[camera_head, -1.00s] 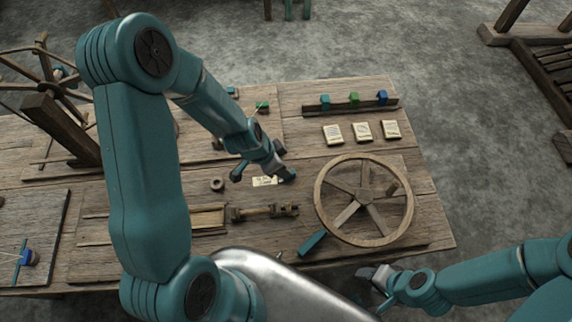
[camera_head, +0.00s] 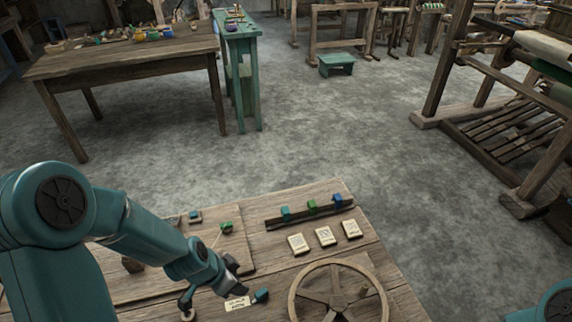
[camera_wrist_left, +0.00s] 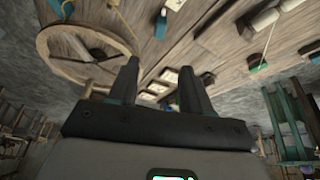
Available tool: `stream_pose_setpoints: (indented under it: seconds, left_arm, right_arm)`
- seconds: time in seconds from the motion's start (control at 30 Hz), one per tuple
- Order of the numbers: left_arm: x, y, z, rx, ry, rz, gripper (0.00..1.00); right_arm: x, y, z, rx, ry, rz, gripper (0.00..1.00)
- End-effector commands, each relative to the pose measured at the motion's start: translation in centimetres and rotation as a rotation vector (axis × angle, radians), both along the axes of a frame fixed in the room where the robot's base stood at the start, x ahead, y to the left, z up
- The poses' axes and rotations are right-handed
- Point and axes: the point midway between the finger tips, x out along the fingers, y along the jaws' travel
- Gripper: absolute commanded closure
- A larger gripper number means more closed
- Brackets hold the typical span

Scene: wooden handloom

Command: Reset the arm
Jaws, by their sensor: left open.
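My left arm comes in from the left in the head view, and its gripper (camera_head: 232,275) hangs over the workbench, close to a pale label card (camera_head: 237,303) and a small teal block (camera_head: 261,295). In the left wrist view the two dark fingers of this gripper (camera_wrist_left: 160,88) stand apart with nothing between them. Of my right arm only a teal part shows at the lower right corner of the head view; its gripper is out of view.
On the bench a spoked wooden wheel (camera_head: 338,296) lies right of my left gripper. Behind are three cards (camera_head: 325,236) and a dark rack (camera_head: 308,215) with coloured blocks. Open grey floor (camera_head: 330,120) lies beyond, with a wooden table (camera_head: 125,62) and a loom frame (camera_head: 520,115).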

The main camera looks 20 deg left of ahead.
Motion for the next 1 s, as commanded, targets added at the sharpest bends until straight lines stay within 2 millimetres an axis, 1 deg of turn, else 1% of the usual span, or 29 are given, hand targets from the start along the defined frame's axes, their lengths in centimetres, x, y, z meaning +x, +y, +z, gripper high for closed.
stream_pose_setpoints:
  seconds: [0.07, 0.17, 0.27, 0.3, 0.4, 0.5, 0.6, 0.7, 1.0]
  left_arm:
    - [0.0, -0.1, -0.1, -0.001, 0.002, 0.001, 0.51]
    - [-0.6, -1.1, -1.2, -0.027, 0.038, 0.038, 0.51]
    - [-2.1, -3.8, -3.8, -0.085, 0.127, 0.149, 0.51]
    - [-2.9, -5.1, -5.1, -0.111, 0.171, 0.207, 0.51]
    - [-5.4, -8.3, -7.8, -0.174, 0.282, 0.36, 0.51]
    - [-7.8, -10.8, -9.7, -0.219, 0.375, 0.493, 0.51]
    - [-9.6, -12.5, -10.8, -0.246, 0.441, 0.59, 0.51]
    - [-10.4, -13.2, -11.3, -0.26, 0.471, 0.64, 0.51]
    - [-10.4, -13.2, -11.3, -0.261, 0.472, 0.642, 0.51]
  right_arm:
    - [0.0, 0.0, 0.0, 0.0, 0.0, 0.0, 0.47]
    - [0.0, 0.0, 0.1, 0.0, 0.0, 0.0, 0.47]
    - [0.0, 0.0, 0.2, 0.0, 0.0, 0.0, 0.47]
    - [0.0, 0.0, 0.3, 0.0, 0.0, 0.0, 0.47]
    - [0.0, 0.0, 0.5, 0.0, 0.0, 0.0, 0.47]
    - [0.0, 0.0, 0.6, 0.0, 0.0, 0.0, 0.47]
    - [0.0, 0.0, 0.6, 0.0, 0.0, 0.0, 0.47]
    - [0.0, 0.0, 0.7, 0.0, 0.0, 0.0, 0.47]
    - [0.0, 0.0, 0.7, 0.0, 0.0, 0.0, 0.47]
